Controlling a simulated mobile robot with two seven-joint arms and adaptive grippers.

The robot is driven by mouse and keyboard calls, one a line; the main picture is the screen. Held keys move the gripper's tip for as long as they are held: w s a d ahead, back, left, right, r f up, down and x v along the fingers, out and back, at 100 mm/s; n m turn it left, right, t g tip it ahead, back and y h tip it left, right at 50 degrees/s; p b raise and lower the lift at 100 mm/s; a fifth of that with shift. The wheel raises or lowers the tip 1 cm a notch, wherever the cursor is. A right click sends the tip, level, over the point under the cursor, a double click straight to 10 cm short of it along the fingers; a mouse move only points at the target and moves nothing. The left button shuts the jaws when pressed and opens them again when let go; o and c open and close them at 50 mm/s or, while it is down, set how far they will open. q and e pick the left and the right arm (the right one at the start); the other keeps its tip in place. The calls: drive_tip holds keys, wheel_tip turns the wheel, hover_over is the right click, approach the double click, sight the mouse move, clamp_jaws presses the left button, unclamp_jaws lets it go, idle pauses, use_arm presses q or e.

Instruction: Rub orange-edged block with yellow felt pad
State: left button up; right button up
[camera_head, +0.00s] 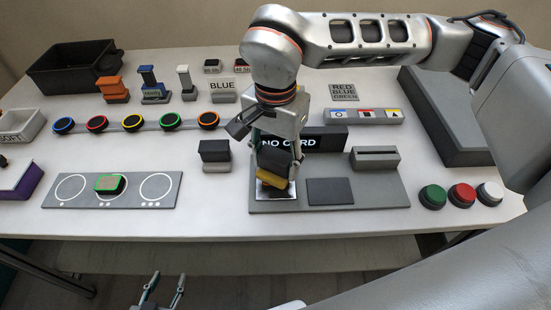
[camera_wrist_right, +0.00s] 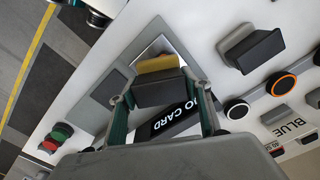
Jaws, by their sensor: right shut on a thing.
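My right gripper (camera_head: 278,160) is shut on a dark block with a yellow felt pad (camera_head: 271,180) on its lower side. The yellow pad also shows in the right wrist view (camera_wrist_right: 158,64), between the fingers. It is over or against a shiny plate (camera_head: 276,193) on the grey panel; I cannot tell if they touch. My left gripper (camera_head: 161,293) is open and empty at the bottom, below the table's front edge.
The grey panel (camera_head: 380,197) bears a "NO CARD" display (camera_head: 325,139) and a slotted block (camera_head: 376,157). A dark block with a light base (camera_head: 215,155) stands left of it. A green-edged block (camera_head: 109,184) lies on a three-circle plate (camera_head: 60,203). Three buttons (camera_head: 461,194) are at the right.

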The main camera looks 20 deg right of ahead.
drive_tip(key=shift+f+b, duration=0.35)
drive_tip(key=shift+f, duration=0.1)
idle(1.8)
drive_tip(key=shift+s+d, duration=0.1)
drive_tip(key=shift+s+d, duration=0.35)
drive_tip(key=shift+s, duration=0.05)
drive_tip(key=shift+w+a, duration=0.85)
drive_tip(key=shift+w, duration=0.05)
drive_tip(key=shift+s+d, duration=0.85)
drive_tip(key=shift+s, duration=0.05)
drive_tip(key=shift+w+a, duration=0.1)
drive_tip(key=shift+w+a+b, duration=0.4)
drive_tip(key=shift+w+a, duration=0.35)
drive_tip(key=shift+w, duration=0.05)
